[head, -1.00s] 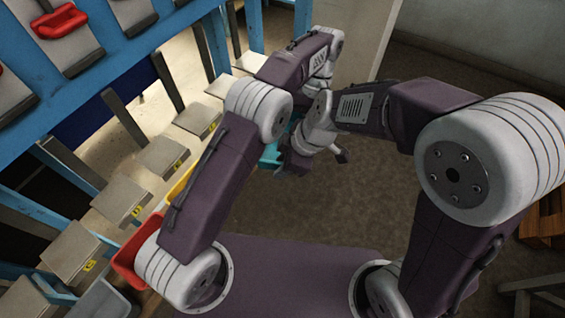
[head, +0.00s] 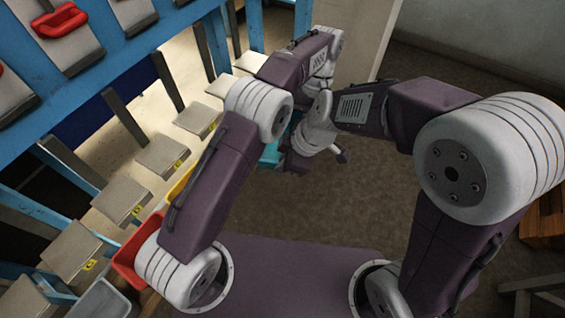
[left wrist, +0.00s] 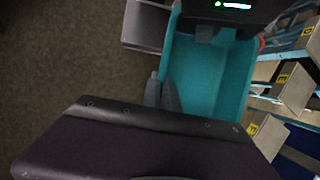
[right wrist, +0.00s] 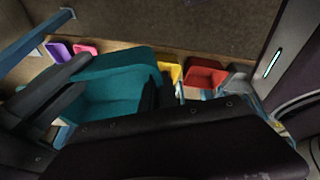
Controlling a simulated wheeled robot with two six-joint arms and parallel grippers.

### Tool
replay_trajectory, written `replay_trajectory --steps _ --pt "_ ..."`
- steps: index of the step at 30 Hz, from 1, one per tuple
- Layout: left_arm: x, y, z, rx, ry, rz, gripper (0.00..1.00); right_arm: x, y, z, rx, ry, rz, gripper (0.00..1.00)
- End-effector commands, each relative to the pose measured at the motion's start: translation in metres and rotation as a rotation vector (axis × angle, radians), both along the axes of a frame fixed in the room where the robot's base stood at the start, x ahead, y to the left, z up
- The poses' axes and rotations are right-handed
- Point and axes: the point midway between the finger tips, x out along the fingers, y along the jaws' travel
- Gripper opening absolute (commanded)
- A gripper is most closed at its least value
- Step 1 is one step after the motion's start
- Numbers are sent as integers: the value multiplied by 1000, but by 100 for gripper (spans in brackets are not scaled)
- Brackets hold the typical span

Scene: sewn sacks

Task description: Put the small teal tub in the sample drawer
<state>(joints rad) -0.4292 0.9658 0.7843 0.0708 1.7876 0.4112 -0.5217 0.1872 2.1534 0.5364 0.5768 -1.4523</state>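The small teal tub (head: 271,154) is partly hidden behind my arms in the head view. It looks held up between both grippers, with its open inside showing in the left wrist view (left wrist: 207,75) and the right wrist view (right wrist: 112,92). My left gripper (left wrist: 162,92) has its dark fingers close together on either side of the tub's wall. My right gripper (right wrist: 152,97) has its fingers at another wall of the tub; its body shows in the head view (head: 298,160). The fingertips are dark and partly hidden. I cannot pick out the sample drawer.
A blue rack with tilted grey plates (head: 163,155) stands at the left. Low along it are a red bin (head: 130,258), a yellow bin (head: 180,186) and a grey bin (head: 103,300). Purple (right wrist: 60,52) and pink (right wrist: 86,47) bins also show. The floor (head: 330,210) is open.

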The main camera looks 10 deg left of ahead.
Motion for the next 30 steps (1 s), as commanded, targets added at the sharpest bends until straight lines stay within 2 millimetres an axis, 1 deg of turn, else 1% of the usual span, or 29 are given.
replay_trajectory --steps 25,26,27,28,29,30 --pt "0 0 -1 1 0 0 0 1 0 1 1 -2 0 0" --pt "0 0 0 1 0 0 6 1 0 1 1 -3 0 0" --pt "0 0 0 1 0 0 17 1 0 1 1 -3 0 0" --pt "0 0 0 1 0 0 26 1 0 1 1 -3 0 0" --pt "0 0 0 1 0 0 29 1 0 1 1 -3 0 0" --pt "0 0 0 1 0 0 29 1 0 1 1 -2 0 0"
